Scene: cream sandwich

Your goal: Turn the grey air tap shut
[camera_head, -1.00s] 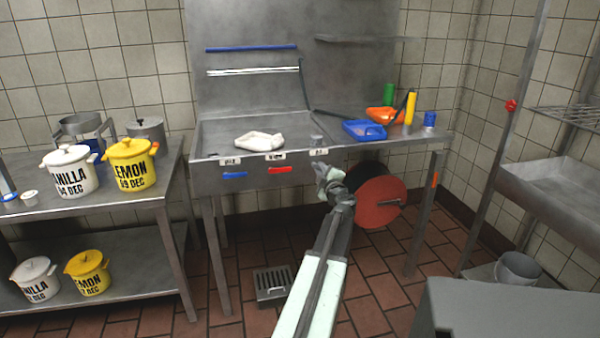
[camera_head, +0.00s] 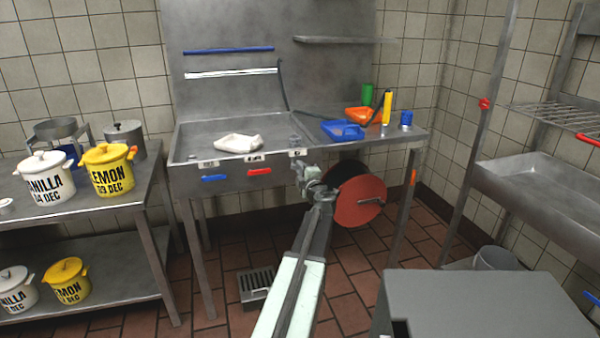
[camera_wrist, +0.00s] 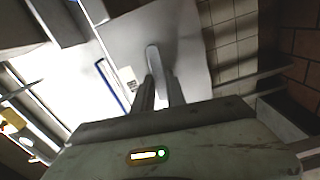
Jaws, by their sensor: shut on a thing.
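The grey air tap's handle (camera_wrist: 153,60) shows in the wrist view as a pale grey lever between my two fingers. My gripper (camera_wrist: 159,88) is shut on it, with a finger on each side. In the head view my gripper (camera_head: 308,176) is at the front panel of the steel bench (camera_head: 345,152), just below the rightmost label (camera_head: 298,153). There my gripper hides most of the grey tap, so its angle cannot be told. To the left on the same panel are a blue handle (camera_head: 214,178) and a red handle (camera_head: 259,171), both lying about level.
A grey box-like surface (camera_head: 485,310) fills the lower right. A floor drain (camera_head: 256,284) lies left of my arm.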

